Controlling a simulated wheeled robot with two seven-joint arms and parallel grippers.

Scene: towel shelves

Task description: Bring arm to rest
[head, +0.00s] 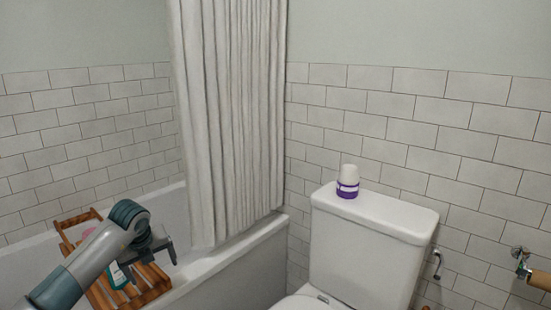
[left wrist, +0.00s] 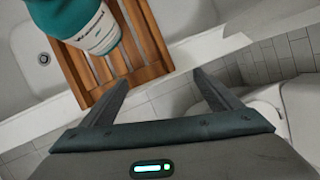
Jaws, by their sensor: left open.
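My left arm comes in from the lower left in the head view. Its gripper (head: 153,262) is over the wooden bath rack, with its fingers apart and nothing seen between them. In the left wrist view the two fingers of this gripper (left wrist: 160,82) are spread, with empty space between them. A teal and white bottle (left wrist: 98,32) is on the rack, beyond the left finger and apart from it. In the head view the bottle (head: 117,276) is partly hidden behind my arm. My right gripper is not in view.
The slatted wooden rack (head: 154,278) lies across the white bathtub (head: 238,262). A grey-white curtain (head: 232,120) hangs at the tub. A white toilet (head: 368,240) stands to the right, with a white and purple container (head: 348,182) on its tank. A metal wall fixture (head: 520,256) is at far right.

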